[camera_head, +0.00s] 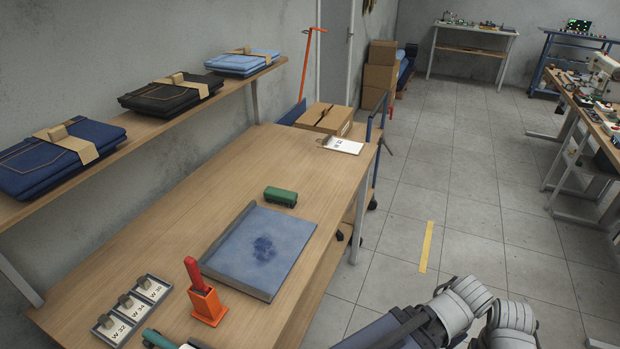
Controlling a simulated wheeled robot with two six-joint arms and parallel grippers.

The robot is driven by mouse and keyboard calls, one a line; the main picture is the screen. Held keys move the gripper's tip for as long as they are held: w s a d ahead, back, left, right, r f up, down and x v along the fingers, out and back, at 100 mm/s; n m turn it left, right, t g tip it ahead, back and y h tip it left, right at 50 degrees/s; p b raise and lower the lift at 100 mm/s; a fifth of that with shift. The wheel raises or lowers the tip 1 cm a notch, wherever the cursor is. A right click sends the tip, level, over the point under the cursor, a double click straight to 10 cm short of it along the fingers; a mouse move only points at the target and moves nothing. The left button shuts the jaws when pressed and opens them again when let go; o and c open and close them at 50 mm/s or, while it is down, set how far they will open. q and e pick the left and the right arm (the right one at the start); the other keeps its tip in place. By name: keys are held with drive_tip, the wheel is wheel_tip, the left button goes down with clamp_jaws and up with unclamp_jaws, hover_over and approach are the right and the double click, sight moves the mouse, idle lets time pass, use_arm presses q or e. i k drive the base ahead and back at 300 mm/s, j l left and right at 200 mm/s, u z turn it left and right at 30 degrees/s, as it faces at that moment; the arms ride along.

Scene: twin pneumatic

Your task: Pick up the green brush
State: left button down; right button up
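A small dark green block-shaped thing, which looks like the green brush (280,197), lies on the wooden table just behind the blue-grey tray. Nothing touches it from above. Another green item (158,340) is cut off by the bottom edge of the view, so I cannot tell what it is. Grey rounded links of my own arm show at the bottom right, off the table's right side. No gripper fingers are visible, so neither gripper is in view.
A tray (222,251) holds blue cloth with a dark stain. An orange holder (207,306) with a red-handled tool stands in front, beside a label rack (132,310). A clipboard (343,145) and cardboard box (325,118) are at the far end. A shelf (150,128) with folded jeans overhangs left.

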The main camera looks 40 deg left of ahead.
sight(288, 198)
drive_tip(key=i+l, duration=0.1)
drive_tip(key=i, duration=2.75)
drive_tip(key=j+u, duration=0.1)
drive_tip(key=u, duration=3.45)
drive_tip(key=i+j+u, duration=0.1)
drive_tip(key=i+u, duration=0.45)
drive_tip(key=k+j, duration=0.05)
